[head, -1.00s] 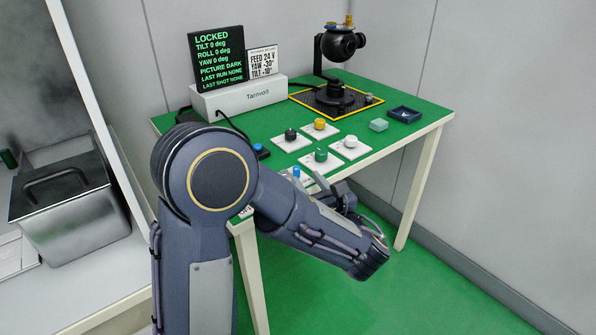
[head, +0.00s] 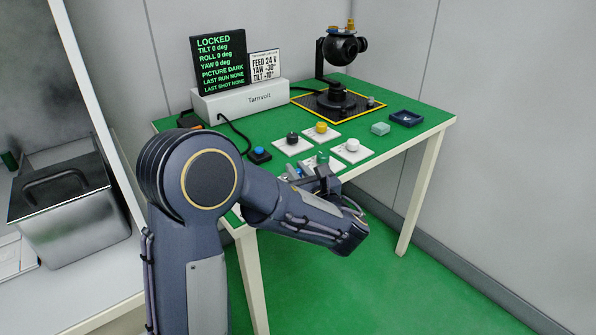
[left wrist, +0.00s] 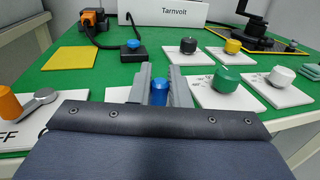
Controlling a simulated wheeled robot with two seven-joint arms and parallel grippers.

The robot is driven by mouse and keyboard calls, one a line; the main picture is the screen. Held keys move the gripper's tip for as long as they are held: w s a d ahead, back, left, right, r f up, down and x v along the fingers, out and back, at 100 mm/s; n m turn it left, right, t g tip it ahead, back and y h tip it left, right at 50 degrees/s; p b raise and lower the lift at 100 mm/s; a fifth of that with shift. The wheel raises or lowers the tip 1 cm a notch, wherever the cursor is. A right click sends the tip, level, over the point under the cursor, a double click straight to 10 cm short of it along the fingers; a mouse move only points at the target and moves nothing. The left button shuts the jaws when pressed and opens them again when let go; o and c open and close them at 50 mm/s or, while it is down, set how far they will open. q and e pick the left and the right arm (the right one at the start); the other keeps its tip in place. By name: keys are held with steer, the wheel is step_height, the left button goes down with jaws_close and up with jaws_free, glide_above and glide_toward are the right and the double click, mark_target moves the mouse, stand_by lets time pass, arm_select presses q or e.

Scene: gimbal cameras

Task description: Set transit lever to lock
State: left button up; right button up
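In the left wrist view a grey lever (left wrist: 40,97) with an orange end lies on a white plate at the left; part of the word "OFF" shows. Whether it is the transit lever, I cannot tell. The black gimbal (head: 340,72) stands on a dark, yellow-edged pad at the table's back. The screen (head: 218,62) reads LOCKED. My left gripper (head: 322,168) is over the table's front edge, fingers apart. In the left wrist view a blue knob (left wrist: 159,92) shows between the fingertips (left wrist: 160,80); contact is unclear. My right gripper is not in view.
White plates carry black (head: 292,138), yellow (head: 321,127), white (head: 352,145) and green (left wrist: 226,79) knobs. A blue button (head: 260,154) sits left of them. A teal block (head: 380,128) and dark blue tray (head: 406,118) lie at the right. A white Tarnvolt box (head: 240,101) stands behind.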

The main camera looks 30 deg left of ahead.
arm_select(q)
steer(key=shift+w+d+r+n+g+y+p, duration=0.15)
steer(key=shift+w+n+g+y+p, duration=0.15)
steer(key=shift+n+g+y+p, duration=0.45)
jaws_close()
steer(key=shift+n+g+p, duration=0.25)
steer(key=shift+g+p, duration=0.05)
steer(key=shift+g, duration=0.45)
steer(key=o, duration=0.7)
jaws_free()
steer(key=shift+o, duration=0.2)
steer(key=v, duration=0.7)
steer(key=shift+s+d+f+p, duration=0.15)
steer(key=shift+d+f+p, duration=0.1)
steer(key=shift+p, duration=0.2)
